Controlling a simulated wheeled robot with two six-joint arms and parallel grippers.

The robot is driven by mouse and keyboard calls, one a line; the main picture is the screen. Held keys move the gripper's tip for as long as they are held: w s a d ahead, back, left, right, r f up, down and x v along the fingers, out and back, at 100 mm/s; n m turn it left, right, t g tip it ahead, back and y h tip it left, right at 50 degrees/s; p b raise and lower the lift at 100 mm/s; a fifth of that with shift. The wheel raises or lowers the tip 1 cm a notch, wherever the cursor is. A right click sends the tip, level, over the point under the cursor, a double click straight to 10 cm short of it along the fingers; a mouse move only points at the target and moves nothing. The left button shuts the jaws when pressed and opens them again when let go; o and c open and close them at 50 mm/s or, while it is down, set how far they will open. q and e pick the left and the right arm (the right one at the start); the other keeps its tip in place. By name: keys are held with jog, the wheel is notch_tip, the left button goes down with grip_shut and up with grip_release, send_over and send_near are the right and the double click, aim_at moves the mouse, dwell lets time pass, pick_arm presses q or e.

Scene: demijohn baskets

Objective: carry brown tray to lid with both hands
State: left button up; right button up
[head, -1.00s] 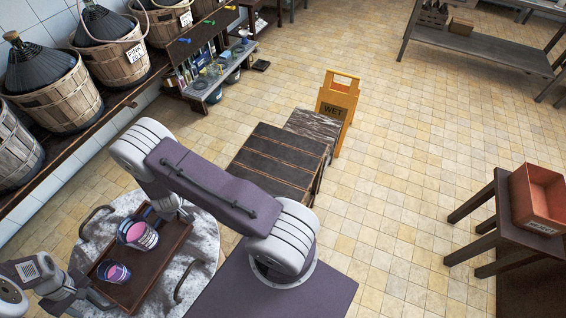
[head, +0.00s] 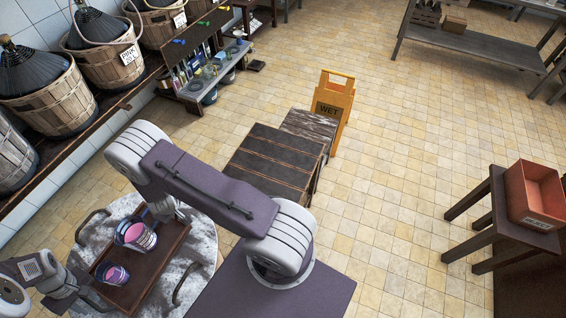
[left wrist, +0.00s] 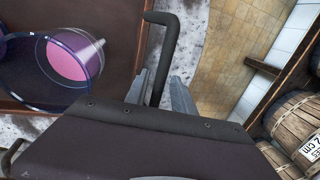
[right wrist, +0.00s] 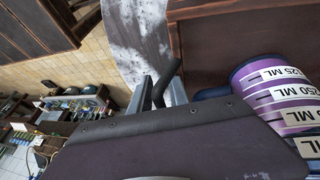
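The brown tray (head: 161,258) lies on a round, mottled grey top (head: 207,254) with dark curved handles, at the lower left of the head view. Whether this top is the lid I cannot tell. My left gripper (left wrist: 160,80) has its fingers apart, one on each side of the dark handle bar (left wrist: 168,40) at the tray's near end. My right gripper (right wrist: 161,82) likewise has its fingers either side of the far-end handle (right wrist: 175,72). Small gaps seem to show beside the bars. Two containers with pink contents, a larger one (head: 143,238) and a smaller one (head: 113,275), stand in the tray.
A dark slatted wooden stand (head: 270,160) and a yellow wet-floor sign (head: 333,98) stand beyond the top. A shelf with wicker demijohn baskets (head: 52,100) runs along the left wall. A small table with an orange box (head: 528,205) is at right. The tiled floor between is clear.

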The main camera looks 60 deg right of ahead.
pick_arm(q)
jog(key=shift+f, duration=0.1)
pick_arm(e)
jog(key=shift+a+f, duration=0.1)
pick_arm(q)
jog(key=shift+s+a, duration=0.1)
jog(key=shift+r, duration=0.4)
pick_arm(e)
jog(key=shift+r, duration=0.25)
pick_arm(q)
jog(key=shift+f, duration=0.4)
pick_arm(e)
jog(key=shift+f, duration=0.3)
pick_arm(q)
jog(key=shift+s, duration=0.15)
pick_arm(e)
jog(key=shift+a, duration=0.1)
jog(key=shift+s, duration=0.1)
